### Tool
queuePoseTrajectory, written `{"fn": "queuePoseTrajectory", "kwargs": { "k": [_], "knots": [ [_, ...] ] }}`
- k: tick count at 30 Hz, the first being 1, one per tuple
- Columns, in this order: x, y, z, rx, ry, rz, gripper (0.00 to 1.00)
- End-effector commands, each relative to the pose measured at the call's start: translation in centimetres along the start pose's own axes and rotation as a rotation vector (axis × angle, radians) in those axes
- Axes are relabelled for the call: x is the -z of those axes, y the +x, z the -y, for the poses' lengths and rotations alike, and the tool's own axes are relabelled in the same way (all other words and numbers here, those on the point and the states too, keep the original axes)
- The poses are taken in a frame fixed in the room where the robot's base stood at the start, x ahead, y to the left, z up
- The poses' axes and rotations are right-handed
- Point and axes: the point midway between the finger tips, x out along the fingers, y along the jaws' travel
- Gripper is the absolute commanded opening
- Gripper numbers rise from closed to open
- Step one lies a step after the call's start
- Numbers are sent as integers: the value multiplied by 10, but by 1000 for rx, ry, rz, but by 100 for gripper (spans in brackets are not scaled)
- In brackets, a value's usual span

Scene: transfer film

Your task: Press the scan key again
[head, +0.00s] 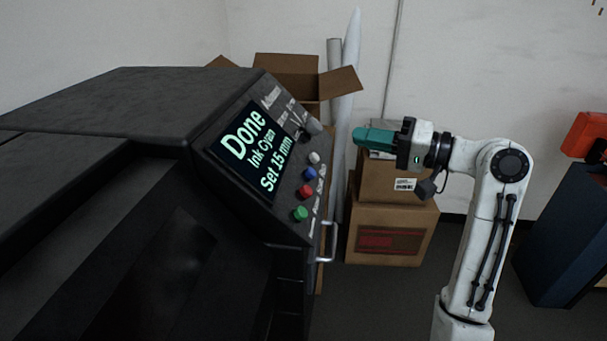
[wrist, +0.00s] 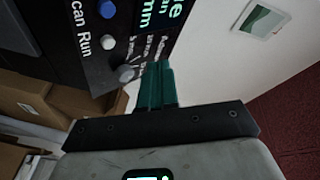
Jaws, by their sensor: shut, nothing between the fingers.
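The dark machine's sloped panel (head: 318,146) carries a column of round keys. A blue key (head: 309,174) sits between a pale key (head: 314,157) and a red key (head: 305,191), with a green key (head: 299,214) lowest. In the wrist view the blue key (wrist: 105,9) is at the top edge, beside a cut-off label reading "can"; the pale key (wrist: 108,42) is beside "Run". The screen (head: 256,150) reads "Done", "Ink Cyan", "Set 15 mm". My gripper (head: 358,136), with teal fingers, is shut and empty, right of the panel and apart from the keys.
A grey knob (wrist: 125,73) sits near my fingertips in the wrist picture. A metal handle (head: 328,242) sticks out below the panel. Cardboard boxes (head: 385,231) and upright pale rolls (head: 350,75) stand behind. Open floor lies at the right, before a dark blue cabinet (head: 560,235).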

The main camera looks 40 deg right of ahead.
Motion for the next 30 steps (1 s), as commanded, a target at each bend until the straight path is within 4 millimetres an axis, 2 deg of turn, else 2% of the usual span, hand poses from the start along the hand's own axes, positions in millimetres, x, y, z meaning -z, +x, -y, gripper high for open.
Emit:
{"fn": "queuePoseTrajectory", "kwargs": {
  "k": [14, 30],
  "knots": [
    [-4, 4, -5, 1, 0, -1, 0],
    [-37, 49, -37, 1, 2, 1, 0]
  ]
}}
